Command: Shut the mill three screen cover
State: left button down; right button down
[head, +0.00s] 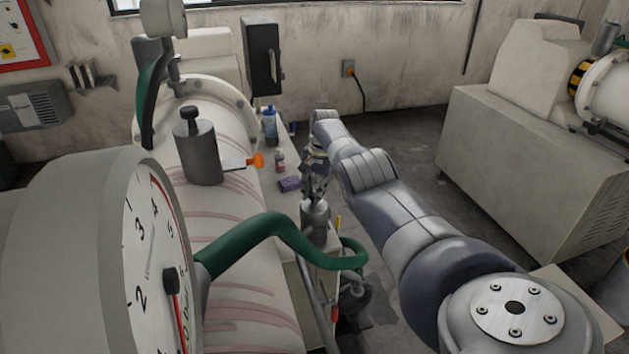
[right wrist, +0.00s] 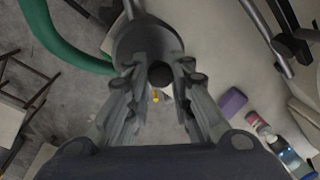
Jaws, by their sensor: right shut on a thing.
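My right gripper (head: 316,182) reaches down beside the cream mill (head: 225,130), just above a grey round metal part (head: 315,218). In the right wrist view the fingers (right wrist: 160,95) are shut around a dark round knob (right wrist: 160,75) in front of this grey part (right wrist: 135,42). It may be the screen cover; I cannot tell whether it is open or shut. No mill number is readable. My left gripper is not in view.
A big dial gauge (head: 90,260) fills the near left. A green hose (head: 265,232) curves close to my right gripper. A grey cylinder (head: 198,155) and an orange-handled scraper (head: 243,162) are on the mill. Bottles (head: 270,122) and a purple block (head: 289,184) stand beside it.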

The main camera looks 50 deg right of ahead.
aim_at(319, 204)
jog(key=c, duration=1.5)
grip_release()
jog(key=shift+d, duration=0.1)
jog(key=shift+o, duration=0.5)
jog(key=shift+w+d+f, duration=0.1)
jog(key=shift+w+f, duration=0.05)
jog(key=shift+r, duration=0.35)
notch_tip(319, 204, up, 11)
jog(key=s, duration=0.1)
jog(key=shift+s+d, duration=0.2)
jog(key=shift+s, duration=0.1)
